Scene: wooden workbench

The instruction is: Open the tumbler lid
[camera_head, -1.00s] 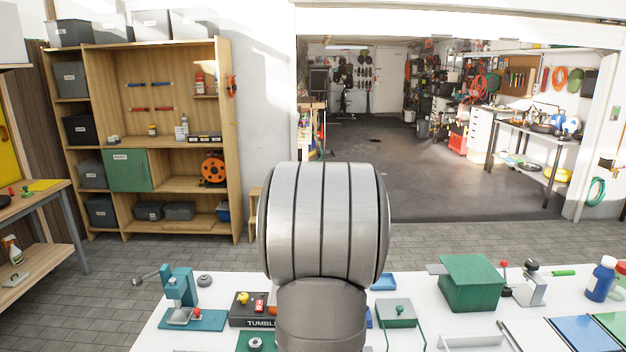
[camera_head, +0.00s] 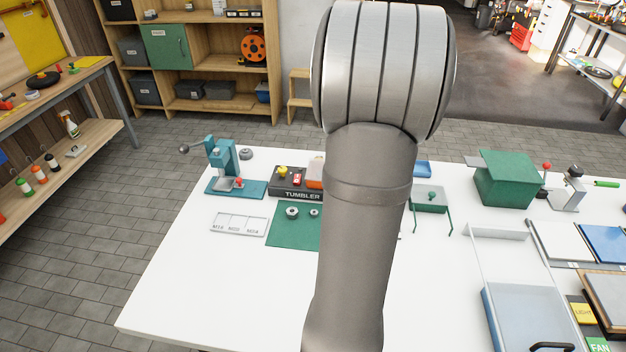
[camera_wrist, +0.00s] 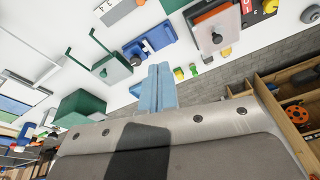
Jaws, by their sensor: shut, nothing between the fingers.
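The black tumbler base (camera_head: 299,195), lettered TUMBLER, sits at the back of the white bench in the head view. It carries a yellow knob (camera_head: 283,171), a red switch (camera_head: 297,178) and an orange part (camera_head: 315,173) at its right end, partly covered by my arm. My gripper (camera_wrist: 160,68) shows in the wrist view as two light-blue fingers together, shut and empty. They are clear of the things on the bench there, near a blue device with a black knob (camera_wrist: 137,48). In the head view my arm hides the gripper.
A teal press (camera_head: 222,165) stands left of the tumbler. A green mat (camera_head: 285,238) and a labelled tray (camera_head: 238,224) lie in front. A green-framed stand (camera_head: 430,200) and a green box (camera_head: 505,180) stand to the right. The bench's front left is clear.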

